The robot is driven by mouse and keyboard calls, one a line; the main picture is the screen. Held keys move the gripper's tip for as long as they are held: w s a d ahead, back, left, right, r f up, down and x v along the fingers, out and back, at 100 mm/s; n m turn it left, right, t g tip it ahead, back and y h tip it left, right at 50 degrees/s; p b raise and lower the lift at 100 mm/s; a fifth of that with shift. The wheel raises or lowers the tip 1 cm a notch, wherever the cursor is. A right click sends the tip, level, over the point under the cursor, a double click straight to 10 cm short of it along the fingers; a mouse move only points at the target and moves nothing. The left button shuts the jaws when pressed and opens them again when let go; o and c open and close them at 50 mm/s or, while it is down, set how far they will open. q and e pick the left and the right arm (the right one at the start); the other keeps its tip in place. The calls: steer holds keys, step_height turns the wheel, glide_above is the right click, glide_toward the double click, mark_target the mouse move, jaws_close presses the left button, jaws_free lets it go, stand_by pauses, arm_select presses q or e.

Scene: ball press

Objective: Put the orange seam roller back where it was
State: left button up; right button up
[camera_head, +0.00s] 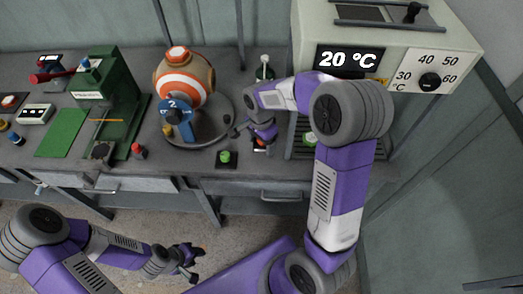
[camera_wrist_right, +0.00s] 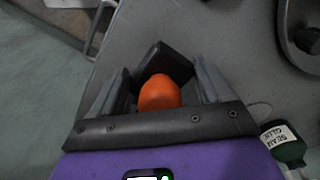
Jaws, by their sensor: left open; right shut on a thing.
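The orange seam roller shows in the right wrist view (camera_wrist_right: 160,93) as a rounded orange end between the two fingers of my right gripper (camera_wrist_right: 165,85). A dark block (camera_wrist_right: 168,62) lies just beyond it; I cannot tell whether they touch. In the head view my right gripper (camera_head: 262,139) is low at the bench's front part, right of the round ball stand, with a bit of orange (camera_head: 261,145) at its fingers. It is shut on the roller. My left gripper (camera_head: 194,262) is open and empty, below and in front of the bench.
An orange-and-white ball (camera_head: 184,78) sits on the stand with a blue "2" bracket (camera_head: 178,120). A green button (camera_head: 226,156) is left of my right gripper. A seam glue bottle (camera_wrist_right: 284,145) is close by. The oven (camera_head: 375,45) reading 20 °C stands right; a green press (camera_head: 105,95) stands left.

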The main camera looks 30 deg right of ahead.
mark_target(262, 155)
steer(key=shift+f+b, duration=0.5)
steer(key=shift+f, duration=1.45)
steer(key=shift+f, duration=0.15)
steer(key=o, duration=0.9)
steer(key=shift+o, duration=0.2)
steer(key=shift+r, duration=0.3)
step_height(262, 155, up, 12)
steer(key=p, duration=0.3)
steer(key=shift+w+f+p, duration=0.1)
steer(key=shift+p, duration=0.2)
